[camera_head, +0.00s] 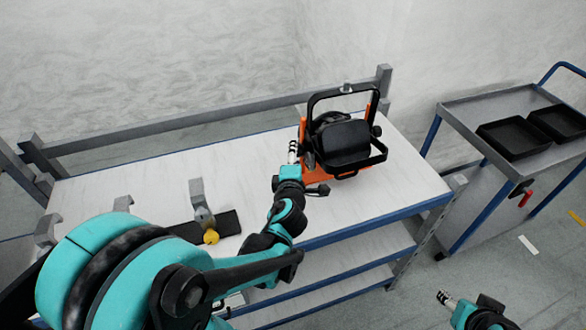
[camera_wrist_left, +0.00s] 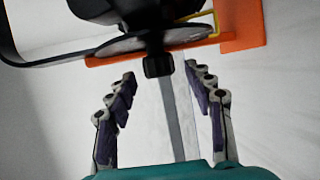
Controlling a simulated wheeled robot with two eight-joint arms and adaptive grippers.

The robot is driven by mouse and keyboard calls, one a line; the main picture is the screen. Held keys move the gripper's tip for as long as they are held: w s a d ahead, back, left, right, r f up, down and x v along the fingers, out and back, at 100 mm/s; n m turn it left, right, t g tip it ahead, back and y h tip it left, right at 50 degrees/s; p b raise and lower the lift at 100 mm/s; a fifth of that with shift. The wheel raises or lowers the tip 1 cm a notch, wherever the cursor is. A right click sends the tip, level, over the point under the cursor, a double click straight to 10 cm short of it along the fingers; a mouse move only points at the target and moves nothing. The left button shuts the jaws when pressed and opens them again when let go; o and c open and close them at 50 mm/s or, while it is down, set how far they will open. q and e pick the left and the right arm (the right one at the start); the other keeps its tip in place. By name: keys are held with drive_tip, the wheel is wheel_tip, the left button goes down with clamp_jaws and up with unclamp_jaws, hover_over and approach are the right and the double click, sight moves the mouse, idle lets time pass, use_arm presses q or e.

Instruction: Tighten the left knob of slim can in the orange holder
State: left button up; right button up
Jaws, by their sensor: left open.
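The black slim can (camera_head: 343,138) with its black yoke sits in the orange holder (camera_head: 305,133) on the white table. My left gripper (camera_head: 293,150) is at the left side of the can. In the left wrist view a black knob (camera_wrist_left: 158,66) shows under the dark can body, with the orange holder (camera_wrist_left: 243,25) behind it. The open fingers of my left gripper (camera_wrist_left: 160,76) are on either side of the knob's line, with the knob at about the fingertips. I see gaps on both sides. My right gripper (camera_head: 445,298) is low at the right, away from the table; its jaw state is unclear.
Grey metal brackets (camera_head: 201,202), a black flat piece (camera_head: 229,222) and a yellow knob (camera_head: 211,237) are on the table's left part. A grey rail (camera_head: 230,108) runs along the back. A cart (camera_head: 468,112) with black trays (camera_head: 513,137) stands at the right.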

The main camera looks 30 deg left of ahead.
use_arm(q)
drive_tip(key=v, duration=1)
drive_tip(key=shift+s, duration=0.3)
drive_tip(key=shift+d, duration=0.1)
drive_tip(key=s+d+f+m+g+h, duration=0.3)
drive_tip(key=d+m, duration=0.1)
drive_tip(key=m, duration=0.8)
drive_tip(key=s+d+f+m+g+h, duration=0.3)
drive_tip(key=s+d+m, duration=0.1)
drive_tip(key=m, duration=0.8)
drive_tip(key=shift+d+f+g+h, duration=0.2)
drive_tip(key=shift+d+g+h, duration=0.2)
drive_tip(key=shift+d, duration=0.2)
drive_tip(key=shift+s, duration=0.15)
